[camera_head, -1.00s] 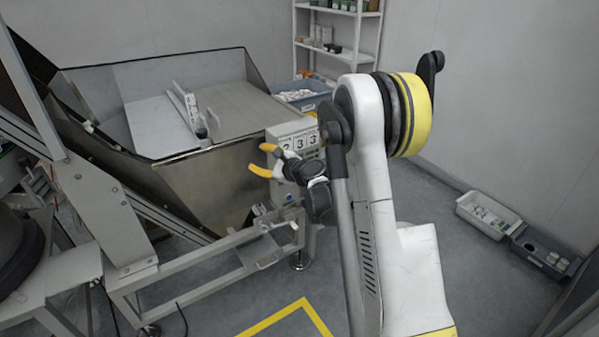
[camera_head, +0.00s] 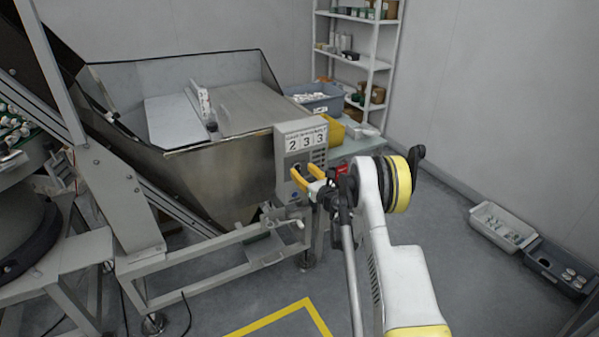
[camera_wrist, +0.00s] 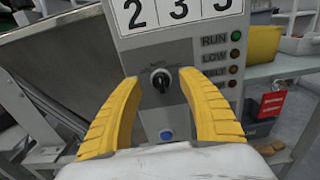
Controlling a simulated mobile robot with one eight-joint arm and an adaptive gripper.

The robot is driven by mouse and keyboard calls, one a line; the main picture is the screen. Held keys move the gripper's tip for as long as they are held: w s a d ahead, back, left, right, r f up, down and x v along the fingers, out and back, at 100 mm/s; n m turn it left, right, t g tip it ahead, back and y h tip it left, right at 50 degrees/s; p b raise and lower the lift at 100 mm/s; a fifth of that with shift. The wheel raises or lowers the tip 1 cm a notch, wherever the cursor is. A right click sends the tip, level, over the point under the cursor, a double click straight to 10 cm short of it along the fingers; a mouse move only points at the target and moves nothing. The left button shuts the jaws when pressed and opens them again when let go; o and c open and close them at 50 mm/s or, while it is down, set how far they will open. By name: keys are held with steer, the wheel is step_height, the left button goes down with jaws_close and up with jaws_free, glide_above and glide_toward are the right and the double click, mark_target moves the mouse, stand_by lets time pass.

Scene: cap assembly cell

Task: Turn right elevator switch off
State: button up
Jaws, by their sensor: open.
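The grey control box (camera_head: 284,151) with the numbers 2 3 3 is fixed at the right end of the metal hopper. In the wrist view a black rotary switch (camera_wrist: 160,80) sits on its face, below the number panel, with a blue button (camera_wrist: 166,135) under it. My gripper (camera_head: 302,172) is in front of the box; in the wrist view its two yellow fingers (camera_wrist: 158,84) are spread wide, one on each side of the switch. The fingers look apart from the knob. The switch's label is too small to read.
Indicator lamps marked RUN and LOW (camera_wrist: 236,37) line the box's right side. The metal hopper (camera_head: 215,180) stands left of the box. A yellow bin (camera_wrist: 262,42) and a red sign (camera_wrist: 272,104) are to the right. Grey floor lies open in front.

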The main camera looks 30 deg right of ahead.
mark_target(298, 169)
steer(key=shift+w+b, duration=0.3)
steer(key=shift+w, duration=1)
jaws_close()
steer(key=shift+n, duration=0.3)
steer(key=n, duration=0.4)
steer(key=shift+a, duration=0.25)
steer(key=shift+a+f+n, duration=0.1)
steer(key=shift+a+n, duration=0.05)
steer(key=shift+n, duration=1.95)
